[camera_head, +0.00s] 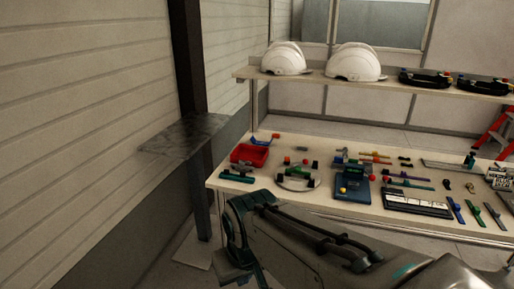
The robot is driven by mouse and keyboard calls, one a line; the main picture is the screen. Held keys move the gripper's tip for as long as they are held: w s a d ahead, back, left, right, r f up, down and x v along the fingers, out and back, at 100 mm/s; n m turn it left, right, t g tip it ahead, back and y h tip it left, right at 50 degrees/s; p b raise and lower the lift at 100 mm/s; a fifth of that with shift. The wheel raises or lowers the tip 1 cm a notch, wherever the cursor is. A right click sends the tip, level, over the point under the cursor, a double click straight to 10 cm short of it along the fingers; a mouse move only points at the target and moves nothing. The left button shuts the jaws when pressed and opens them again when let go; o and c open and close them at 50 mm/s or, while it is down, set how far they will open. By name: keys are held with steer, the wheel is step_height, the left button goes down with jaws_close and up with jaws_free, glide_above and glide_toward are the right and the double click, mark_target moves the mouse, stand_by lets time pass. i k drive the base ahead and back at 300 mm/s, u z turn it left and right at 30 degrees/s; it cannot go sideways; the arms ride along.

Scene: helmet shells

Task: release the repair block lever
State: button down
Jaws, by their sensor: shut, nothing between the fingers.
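A blue block (352,189), which looks like the repair block, sits on the bench near its front edge. It has a yellow knob low on its left side and a small red part at its right. I cannot clearly make out its lever or the lever's position. My arm reaches in from the lower right and bends down at its left end. My gripper (238,277) is low in front of the bench, left of and well apart from the blue block. It is shut and empty; its fingertips are hard to make out.
The bench (222,187) holds a red tray (250,154), a round grey fixture (297,181), a white panel (418,203) and several small tools. White helmets (355,63) stand on the upper shelf. A dark post (188,60) and grey plate (185,133) stand left of the bench.

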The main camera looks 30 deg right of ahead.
mark_target(304, 162)
steer(key=z, duration=0.3)
steer(key=i, duration=1.05)
steer(key=z, duration=1.3)
steer(key=i, duration=0.5)
steer(key=z, duration=0.35)
